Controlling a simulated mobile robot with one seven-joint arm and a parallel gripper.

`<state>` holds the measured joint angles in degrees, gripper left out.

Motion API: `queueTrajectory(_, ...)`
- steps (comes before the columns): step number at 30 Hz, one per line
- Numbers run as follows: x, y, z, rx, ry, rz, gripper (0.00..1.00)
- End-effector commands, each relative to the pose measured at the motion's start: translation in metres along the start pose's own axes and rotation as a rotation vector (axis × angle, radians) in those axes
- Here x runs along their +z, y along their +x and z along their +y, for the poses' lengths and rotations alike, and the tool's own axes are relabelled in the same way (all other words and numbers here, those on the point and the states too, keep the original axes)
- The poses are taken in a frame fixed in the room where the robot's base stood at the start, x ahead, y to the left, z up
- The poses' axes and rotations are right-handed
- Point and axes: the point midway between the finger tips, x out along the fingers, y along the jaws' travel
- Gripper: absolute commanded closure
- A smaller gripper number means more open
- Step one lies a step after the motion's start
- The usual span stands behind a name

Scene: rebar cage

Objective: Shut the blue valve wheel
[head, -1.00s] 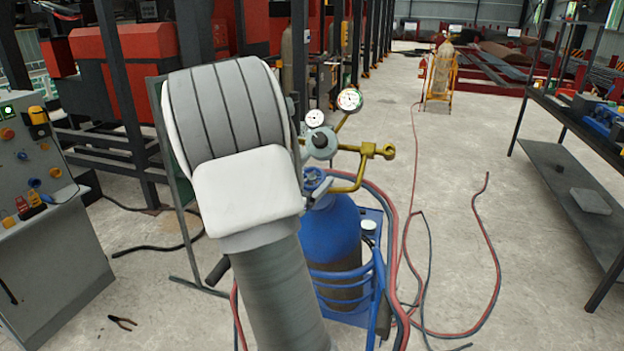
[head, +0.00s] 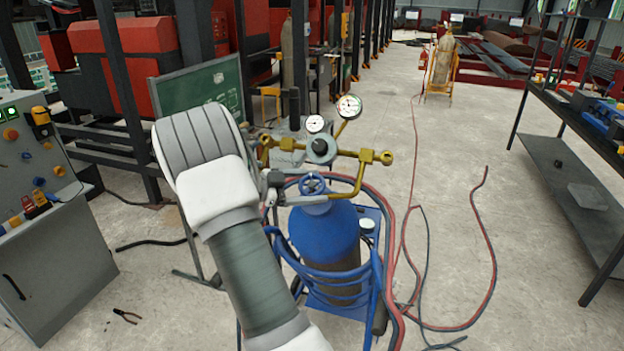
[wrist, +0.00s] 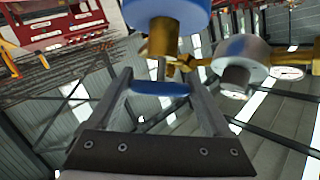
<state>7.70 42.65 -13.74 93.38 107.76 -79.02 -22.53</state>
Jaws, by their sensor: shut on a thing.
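The blue valve wheel (head: 312,183) sits on top of the blue gas cylinder (head: 330,240), below the brass regulator fittings. My gripper (head: 290,190) reaches it from the left, with its fingers at the wheel's side. In the wrist view the wheel (wrist: 161,88) shows edge-on between the two fingers of my gripper (wrist: 158,78), which is shut on it. The brass valve stem (wrist: 163,42) and the cylinder (wrist: 166,10) show above it there. How far the wheel is turned cannot be told.
Two gauges (head: 349,106) and the grey regulator (head: 320,150) stand close above the wheel. Red hoses (head: 395,265) run down beside the blue cart and over the floor. A control cabinet (head: 45,225) stands left and a workbench (head: 575,150) right, with clear floor before the bench.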

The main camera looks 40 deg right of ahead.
Motion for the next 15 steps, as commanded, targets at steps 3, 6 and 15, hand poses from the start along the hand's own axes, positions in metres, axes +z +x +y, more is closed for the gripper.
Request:
queueTrajectory(3,-0.0023,-0.0003,-0.0019,0.088,0.045,0.000,0.72)
queueTrajectory(6,-0.0021,-0.0002,-0.0017,0.153,0.080,0.000,0.72)
queueTrajectory(15,-0.0011,0.0000,-0.0007,0.288,0.150,0.000,0.72)
